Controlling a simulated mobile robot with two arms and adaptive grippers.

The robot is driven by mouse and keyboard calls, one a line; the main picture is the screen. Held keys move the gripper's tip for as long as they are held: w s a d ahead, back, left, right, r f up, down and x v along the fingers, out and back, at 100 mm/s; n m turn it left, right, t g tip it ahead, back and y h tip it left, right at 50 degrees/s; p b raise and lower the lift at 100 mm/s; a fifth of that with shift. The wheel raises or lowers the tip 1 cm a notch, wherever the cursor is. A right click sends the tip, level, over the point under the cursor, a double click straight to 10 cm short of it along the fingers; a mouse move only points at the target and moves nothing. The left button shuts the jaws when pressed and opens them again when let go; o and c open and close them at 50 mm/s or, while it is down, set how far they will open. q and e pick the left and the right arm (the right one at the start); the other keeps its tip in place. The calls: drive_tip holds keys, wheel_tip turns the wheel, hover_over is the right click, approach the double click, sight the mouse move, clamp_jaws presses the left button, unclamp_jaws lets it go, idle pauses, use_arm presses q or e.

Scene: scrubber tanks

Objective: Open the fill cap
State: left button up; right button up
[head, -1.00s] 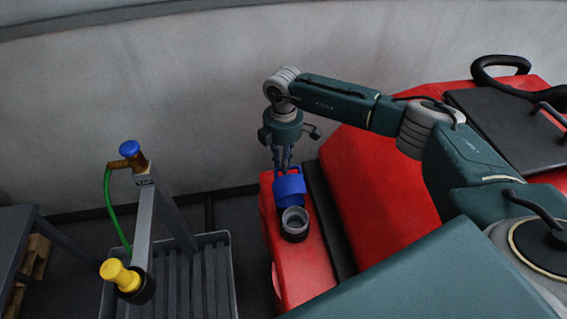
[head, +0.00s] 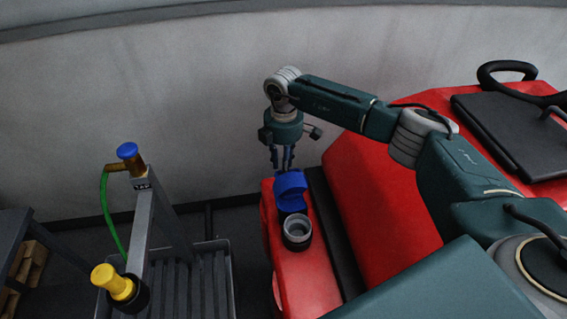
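The blue fill cap (head: 290,186) stands tipped up on its far side, behind the round grey filler neck (head: 297,230) on the red scrubber body. The mouth of the neck is uncovered. My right gripper (head: 281,164) points down just behind and above the cap. Its two fingers are close together with a narrow gap; the tips are near the cap's top edge, and whether they touch it or hold anything is unclear. My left gripper is not in view.
The red scrubber (head: 375,190) with a black strip fills the right side. A pale wall runs behind.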

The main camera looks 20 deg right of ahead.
wheel_tip(320, 180, up, 12)
idle(0.4)
drive_tip(key=shift+s, duration=0.1)
idle(0.4)
